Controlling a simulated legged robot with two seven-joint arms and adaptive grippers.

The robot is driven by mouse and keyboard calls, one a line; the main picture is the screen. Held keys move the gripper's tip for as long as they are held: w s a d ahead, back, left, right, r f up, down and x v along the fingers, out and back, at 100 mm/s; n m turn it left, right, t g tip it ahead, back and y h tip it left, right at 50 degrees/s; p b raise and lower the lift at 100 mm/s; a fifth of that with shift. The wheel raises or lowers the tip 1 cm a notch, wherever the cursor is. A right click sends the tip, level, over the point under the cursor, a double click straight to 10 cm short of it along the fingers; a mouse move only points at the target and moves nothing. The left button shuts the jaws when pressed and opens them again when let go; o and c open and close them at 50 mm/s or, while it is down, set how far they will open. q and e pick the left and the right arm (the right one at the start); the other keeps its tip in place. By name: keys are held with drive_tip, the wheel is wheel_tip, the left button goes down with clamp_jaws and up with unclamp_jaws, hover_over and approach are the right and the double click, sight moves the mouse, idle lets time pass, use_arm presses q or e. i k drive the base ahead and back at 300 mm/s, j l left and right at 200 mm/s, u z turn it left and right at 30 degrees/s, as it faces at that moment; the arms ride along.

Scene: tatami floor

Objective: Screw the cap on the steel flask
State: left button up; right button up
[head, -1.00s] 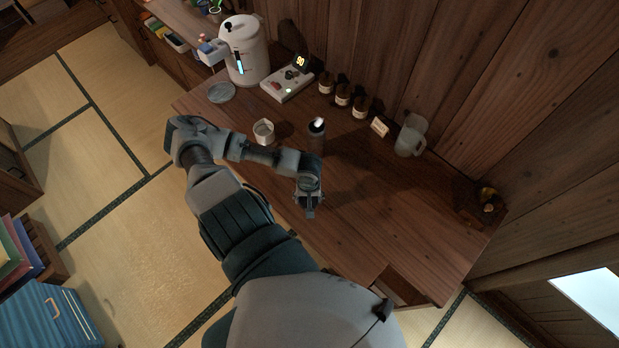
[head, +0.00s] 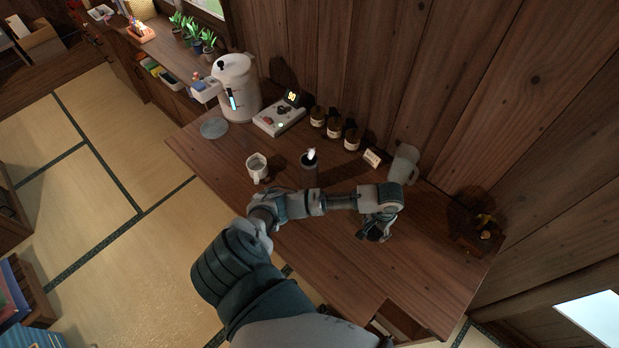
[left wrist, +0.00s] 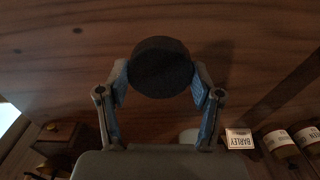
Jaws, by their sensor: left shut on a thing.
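The steel flask (head: 310,168) stands upright on the wooden counter, behind my left forearm. In the left wrist view the gripper (left wrist: 160,82) is shut on a round, dark cap (left wrist: 160,66), with one finger on each side. The cap is hard to make out in the head view. My right gripper is not in view.
A mug (head: 257,167) stands left of the flask. Behind are a white dispenser (head: 237,88), a device with a lit display (head: 280,117), several brown jars (head: 334,127), a small card (head: 372,158) and a pitcher (head: 403,165). The counter's front right (head: 430,265) is clear.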

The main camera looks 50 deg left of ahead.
sight(308, 162)
drive_tip(key=k+j+z, duration=0.1)
drive_tip(key=k+j, duration=0.3)
drive_tip(key=k, duration=0.15)
drive_tip(key=k+j, duration=0.1)
drive_tip(key=j, duration=0.35)
drive_tip(key=j+z, duration=0.15)
drive_tip(key=j, duration=0.25)
drive_tip(key=k+j, duration=0.2)
drive_tip(key=j, duration=0.2)
drive_tip(key=k+j+z, duration=0.1)
drive_tip(key=j, duration=0.35)
drive_tip(key=k+j, duration=0.1)
drive_tip(key=j, duration=0.3)
drive_tip(key=j+z, duration=0.2)
drive_tip(key=j, duration=0.8)
drive_tip(key=i, duration=0.05)
